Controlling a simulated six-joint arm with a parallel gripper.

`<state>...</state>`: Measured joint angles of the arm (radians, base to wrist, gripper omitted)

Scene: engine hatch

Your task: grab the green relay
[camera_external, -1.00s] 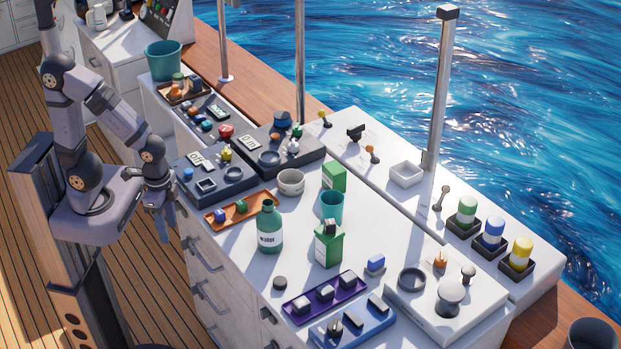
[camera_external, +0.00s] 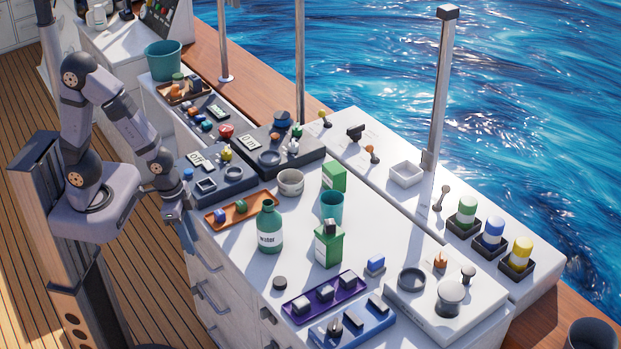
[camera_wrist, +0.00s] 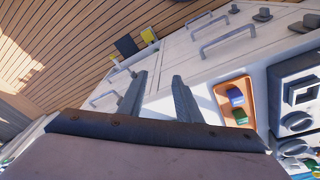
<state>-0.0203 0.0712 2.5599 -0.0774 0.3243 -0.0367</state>
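The green relay (camera_external: 241,206) is a small green block in the orange tray (camera_external: 262,197) near the counter's left edge. A small blue block (camera_external: 221,215) lies beside it in the tray. In the wrist view the green relay (camera_wrist: 240,116) shows at the right, just below the blue block (camera_wrist: 236,96). My gripper (camera_external: 188,238) hangs left of the tray, beside the drawer fronts. In the wrist view my gripper (camera_wrist: 159,78) has its two fingers apart with nothing between them, and the tray is to their right.
Dark switch panels (camera_external: 215,176) stand behind the tray. A white cup (camera_external: 291,182) and a green water bottle (camera_external: 269,228) stand to its right. Drawer handles (camera_external: 212,297) stick out from the counter front.

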